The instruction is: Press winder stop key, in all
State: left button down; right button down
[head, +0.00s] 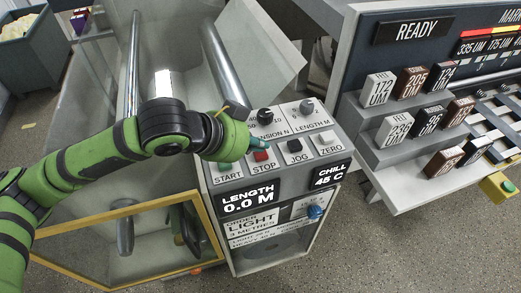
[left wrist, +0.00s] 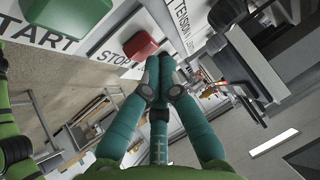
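The red STOP key (head: 262,156) sits on the winder's control panel, between the green START key (head: 224,166) and the black JOG key (head: 294,146). My left gripper (head: 262,143) is over the panel just behind the STOP key. In the left wrist view, the red STOP key (left wrist: 140,45) is close beside the teal fingertips (left wrist: 160,75), which are together with nothing seen between them. I cannot tell whether they touch the key. The green START key (left wrist: 73,8) shows at the top edge. My right gripper is not in view.
A white ZERO key (head: 329,143) and two knobs (head: 306,106) share the panel. The display below (head: 250,200) reads length 0.0 M. Stepped shelves with labelled blocks (head: 380,88) stand at right under a READY sign (head: 417,30). A yellow-framed guard (head: 120,222) is at lower left.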

aim_at(257, 154)
pick_arm(q)
jog(key=shift+f, duration=0.45)
dwell(0.6)
jog(key=shift+r+p, duration=0.85)
jog(key=shift+p, duration=0.15)
notch_tip(257, 154, up, 5)
jog(key=p, duration=0.6)
jog(key=shift+r, duration=0.1)
dwell(0.5)
